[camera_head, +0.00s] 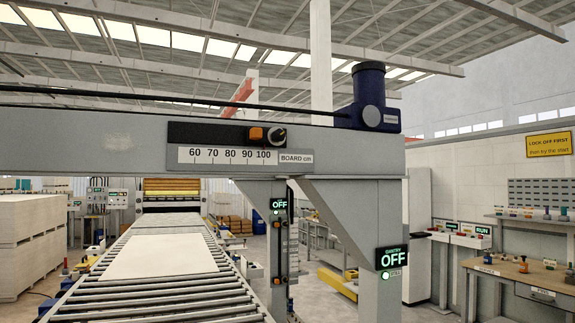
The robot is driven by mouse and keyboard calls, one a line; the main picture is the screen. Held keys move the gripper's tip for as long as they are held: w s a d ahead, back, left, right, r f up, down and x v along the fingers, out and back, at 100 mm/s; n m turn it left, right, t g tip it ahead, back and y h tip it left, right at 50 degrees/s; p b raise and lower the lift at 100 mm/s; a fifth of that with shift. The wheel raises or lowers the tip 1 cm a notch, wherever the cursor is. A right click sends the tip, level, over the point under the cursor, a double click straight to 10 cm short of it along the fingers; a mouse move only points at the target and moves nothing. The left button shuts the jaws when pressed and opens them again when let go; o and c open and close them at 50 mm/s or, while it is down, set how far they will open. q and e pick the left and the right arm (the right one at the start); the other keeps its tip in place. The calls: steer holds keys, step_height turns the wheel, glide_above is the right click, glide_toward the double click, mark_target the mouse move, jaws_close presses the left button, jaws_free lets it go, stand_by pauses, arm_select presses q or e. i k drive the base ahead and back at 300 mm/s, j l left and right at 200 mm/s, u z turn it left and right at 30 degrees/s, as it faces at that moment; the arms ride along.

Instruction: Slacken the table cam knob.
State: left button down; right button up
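A dark round knob with a pale pointer mark (279,135) sits on the black panel (215,133) of the grey gantry beam, beside an orange block (256,134). Under it is a white scale marked 60 to 100, labelled BOARD cm (230,156). I cannot tell whether this knob is the table cam knob, as no label names it so. Neither of my grippers is in view.
The gantry beam (80,140) crosses in front at height, with a bracket and post at right. A GANTRY OFF display (392,258) hangs there. Below left, a pale board (160,257) lies on a roller conveyor (165,305). A workbench (515,275) stands at right.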

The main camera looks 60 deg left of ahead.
mark_target(279, 135)
steer(key=u, duration=2.15)
